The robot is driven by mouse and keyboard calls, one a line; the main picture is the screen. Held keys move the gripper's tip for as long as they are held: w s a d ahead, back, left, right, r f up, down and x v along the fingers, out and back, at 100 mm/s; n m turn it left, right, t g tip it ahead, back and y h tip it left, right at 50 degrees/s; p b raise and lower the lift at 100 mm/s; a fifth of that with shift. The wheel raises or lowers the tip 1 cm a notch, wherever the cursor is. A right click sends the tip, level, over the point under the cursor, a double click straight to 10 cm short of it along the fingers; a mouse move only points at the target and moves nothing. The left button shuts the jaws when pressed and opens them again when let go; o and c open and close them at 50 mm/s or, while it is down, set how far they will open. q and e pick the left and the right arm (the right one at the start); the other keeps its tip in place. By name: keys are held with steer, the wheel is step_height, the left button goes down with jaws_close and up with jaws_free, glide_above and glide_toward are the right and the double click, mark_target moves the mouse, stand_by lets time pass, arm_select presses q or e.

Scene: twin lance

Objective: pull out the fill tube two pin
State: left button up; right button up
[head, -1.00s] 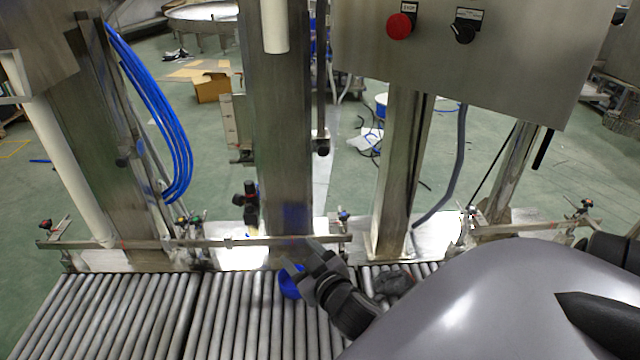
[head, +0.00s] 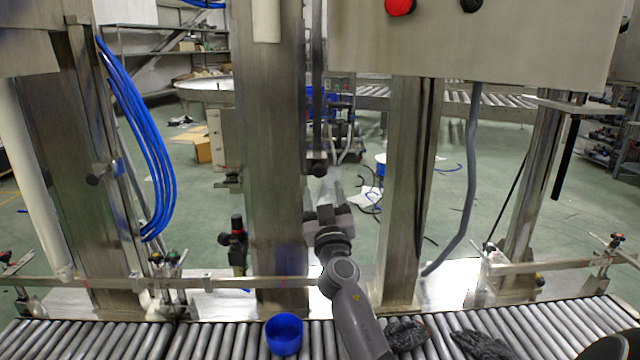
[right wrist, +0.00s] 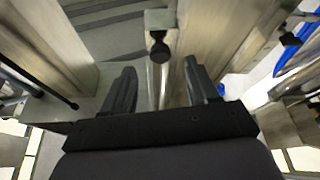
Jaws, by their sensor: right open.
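A black knob-headed pin (head: 318,168) sits at the lower end of a narrow upright metal bar, beside the thick middle column. I take it for the fill tube two pin. It also shows in the right wrist view (right wrist: 160,48), upper middle, on a small metal block. My right gripper (head: 325,190) is raised just below the pin in the head view. In the right wrist view its two dark fingers (right wrist: 161,80) are apart and empty, with the knob beyond their tips and between their lines. I see no contact. My left gripper is not in view.
Thick steel columns (head: 272,150) and (head: 400,190) stand on either side of my right forearm. A blue cup (head: 284,335) and dark lumps (head: 405,335) lie on the roller conveyor (head: 225,340). A rail (head: 200,282) runs behind it.

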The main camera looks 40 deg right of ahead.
mark_target(320, 175)
steer(key=shift+x, duration=2.85)
